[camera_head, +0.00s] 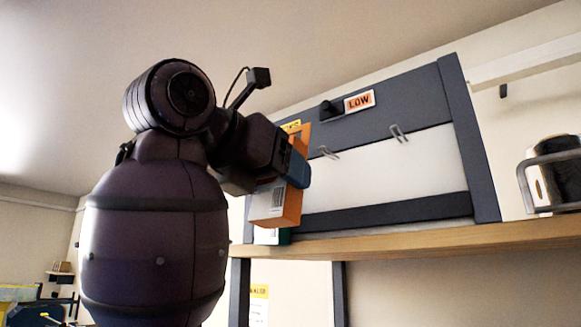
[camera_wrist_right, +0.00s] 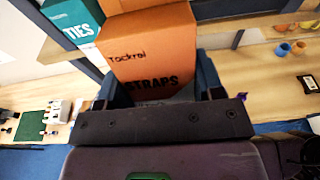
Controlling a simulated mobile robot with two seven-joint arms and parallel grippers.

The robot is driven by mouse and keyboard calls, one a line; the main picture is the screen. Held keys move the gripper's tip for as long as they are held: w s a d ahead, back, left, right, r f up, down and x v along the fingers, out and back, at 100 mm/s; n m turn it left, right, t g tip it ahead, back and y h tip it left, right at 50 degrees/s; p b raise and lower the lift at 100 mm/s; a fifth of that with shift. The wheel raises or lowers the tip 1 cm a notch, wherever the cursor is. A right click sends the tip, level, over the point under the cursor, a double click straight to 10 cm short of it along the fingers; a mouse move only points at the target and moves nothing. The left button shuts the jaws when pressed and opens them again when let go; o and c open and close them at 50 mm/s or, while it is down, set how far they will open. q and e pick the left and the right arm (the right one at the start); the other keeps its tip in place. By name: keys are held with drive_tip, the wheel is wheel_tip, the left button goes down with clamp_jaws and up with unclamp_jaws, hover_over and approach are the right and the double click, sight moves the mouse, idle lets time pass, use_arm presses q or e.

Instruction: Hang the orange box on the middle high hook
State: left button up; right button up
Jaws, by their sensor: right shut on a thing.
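The orange box (camera_head: 287,203) is held in my right gripper (camera_head: 294,168), in front of the left part of the white hook panel. In the right wrist view, the orange box (camera_wrist_right: 150,57) reads "Tackrol" and "STRAPS" and sits between the jaws of the right gripper (camera_wrist_right: 160,92). Two wire hooks show on the panel: one (camera_head: 328,153) just right of the box and one (camera_head: 399,133) farther right. My arm and the box cover the panel's left part, so I cannot tell whether another hook is there. My left gripper is not in view.
A teal box (camera_wrist_right: 76,22) marked "TIES" is beside the orange box; a little of it (camera_head: 268,237) shows below the box. A "LOW" sign (camera_head: 360,101) is above the hooks. A wooden shelf (camera_head: 420,240) runs below the panel. A dark-and-white item (camera_head: 553,170) stands right.

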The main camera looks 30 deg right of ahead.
drive_tip(key=shift+s+a+r, duration=0.2)
drive_tip(key=shift+s+r, duration=0.4)
drive_tip(key=shift+s, duration=0.15)
drive_tip(key=shift+r+b+x, duration=0.15)
drive_tip(key=shift+b+x, duration=0.05)
drive_tip(key=shift+x, duration=2.3)
drive_tip(key=shift+r+b+x, duration=0.15)
drive_tip(key=shift+x, duration=2.35)
drive_tip(key=shift+w, duration=0.1)
drive_tip(key=o, duration=1.1)
drive_tip(key=shift+c, duration=0.2)
drive_tip(key=b+v, duration=0.1)
drive_tip(key=v, duration=0.9)
drive_tip(key=shift+s+a+b, duration=0.2)
drive_tip(key=shift+a+b, duration=0.1)
drive_tip(key=shift+b, duration=0.05)
